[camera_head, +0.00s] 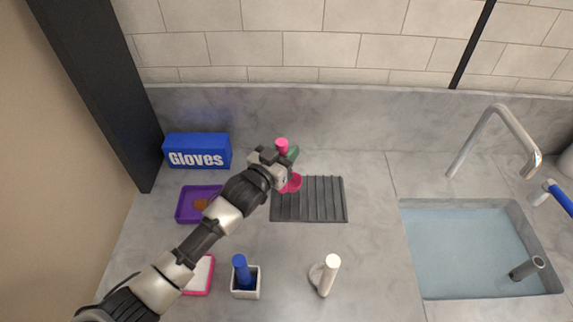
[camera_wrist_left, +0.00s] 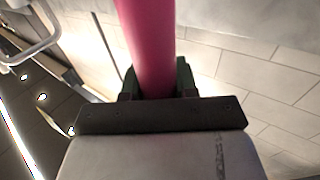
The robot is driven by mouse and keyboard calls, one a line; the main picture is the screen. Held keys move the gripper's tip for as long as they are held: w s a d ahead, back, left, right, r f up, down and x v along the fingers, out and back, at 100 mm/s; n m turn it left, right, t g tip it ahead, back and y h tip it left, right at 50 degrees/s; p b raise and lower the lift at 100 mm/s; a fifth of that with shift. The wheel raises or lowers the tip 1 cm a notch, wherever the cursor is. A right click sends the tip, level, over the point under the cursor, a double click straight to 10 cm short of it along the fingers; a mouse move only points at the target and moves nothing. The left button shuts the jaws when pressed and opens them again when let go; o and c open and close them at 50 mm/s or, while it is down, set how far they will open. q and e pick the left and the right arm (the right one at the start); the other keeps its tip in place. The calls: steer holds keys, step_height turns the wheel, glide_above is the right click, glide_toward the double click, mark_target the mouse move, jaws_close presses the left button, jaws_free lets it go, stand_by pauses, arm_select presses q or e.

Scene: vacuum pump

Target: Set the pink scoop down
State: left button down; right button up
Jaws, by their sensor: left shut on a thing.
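The pink scoop (camera_head: 292,184) is in my left gripper (camera_head: 287,158) in the head view, over the left part of the dark ribbed mat (camera_head: 318,207). Its handle top sticks up above the fingers and its round pink end shows below them. I cannot tell whether that end touches the mat. In the left wrist view the thick pink handle (camera_wrist_left: 149,45) runs between the two dark green fingers of my left gripper (camera_wrist_left: 157,80), which are shut on it. My right gripper is not in view.
A blue Gloves box (camera_head: 197,151), a purple tray (camera_head: 186,204) with brown stuff and a pink-edged white tray (camera_head: 202,275) are left. A blue-handled thing (camera_head: 240,270) stands in a square holder; a white-handled thing (camera_head: 328,274) is beside it. A sink (camera_head: 465,250) is right.

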arm_select(q)
step_height(320, 180, down, 4)
steer(key=b, duration=0.3)
steer(key=shift+r, duration=0.1)
steer(key=c, duration=0.9)
jaws_free()
steer(key=shift+f, duration=0.2)
steer(key=shift+o, duration=0.2)
